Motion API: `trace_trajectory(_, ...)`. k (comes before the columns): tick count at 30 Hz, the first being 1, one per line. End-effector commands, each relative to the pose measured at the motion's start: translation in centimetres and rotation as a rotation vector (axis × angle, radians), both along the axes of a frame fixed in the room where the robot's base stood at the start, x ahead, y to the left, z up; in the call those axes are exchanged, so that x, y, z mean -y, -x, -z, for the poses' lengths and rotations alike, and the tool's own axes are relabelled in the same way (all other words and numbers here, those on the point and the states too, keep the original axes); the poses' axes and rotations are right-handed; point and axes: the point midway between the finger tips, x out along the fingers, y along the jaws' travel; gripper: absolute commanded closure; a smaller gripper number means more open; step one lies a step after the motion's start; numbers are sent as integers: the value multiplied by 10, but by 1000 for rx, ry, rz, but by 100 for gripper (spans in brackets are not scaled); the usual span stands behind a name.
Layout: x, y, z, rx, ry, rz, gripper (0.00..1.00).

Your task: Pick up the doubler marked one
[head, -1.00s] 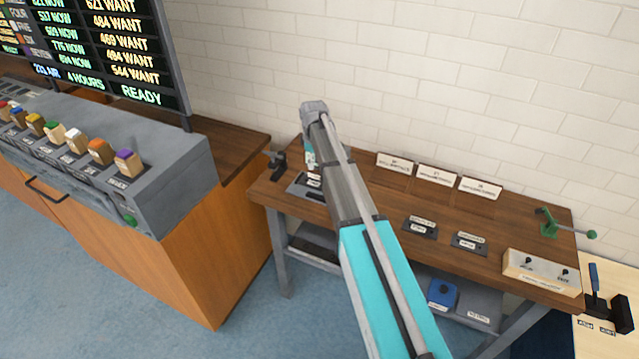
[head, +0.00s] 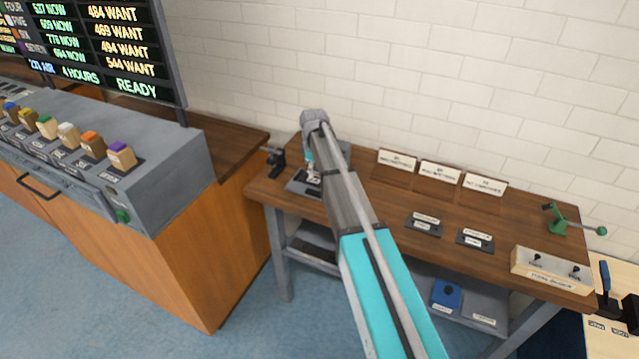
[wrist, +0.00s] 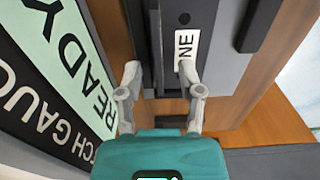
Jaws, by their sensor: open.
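In the wrist view, a dark grey piece with a white label (wrist: 186,48) reading "NE", its first letters cut off, lies beyond my gripper (wrist: 159,75). I take it for the doubler marked one. My gripper is open, with one finger to each side of a narrow grey strip. The right fingertip overlaps the label's near end; I cannot tell whether it touches. In the head view my gripper (head: 309,168) is at the left end of the wooden bench (head: 372,202), over a grey plate (head: 297,188). My arm hides much of that spot.
A green "READY" panel (wrist: 68,55) stands left in the wrist view. On the bench are a black clamp (head: 275,160), several white cards (head: 440,173), two labelled black plates (head: 424,226) and a switch box (head: 553,270). A grey console (head: 165,190) stands left.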

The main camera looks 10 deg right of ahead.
Motion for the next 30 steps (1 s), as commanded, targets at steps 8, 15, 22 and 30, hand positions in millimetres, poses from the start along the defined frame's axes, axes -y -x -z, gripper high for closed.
trace_trajectory(8, 0, 0, 2, 0, 0, 0, 51)
trace_trajectory(15, 0, 0, 2, 0, 0, 0, 51)
trace_trajectory(22, 0, 0, 2, 0, 0, 0, 68)
trace_trajectory(30, 0, 0, 2, 0, 0, 0, 100)
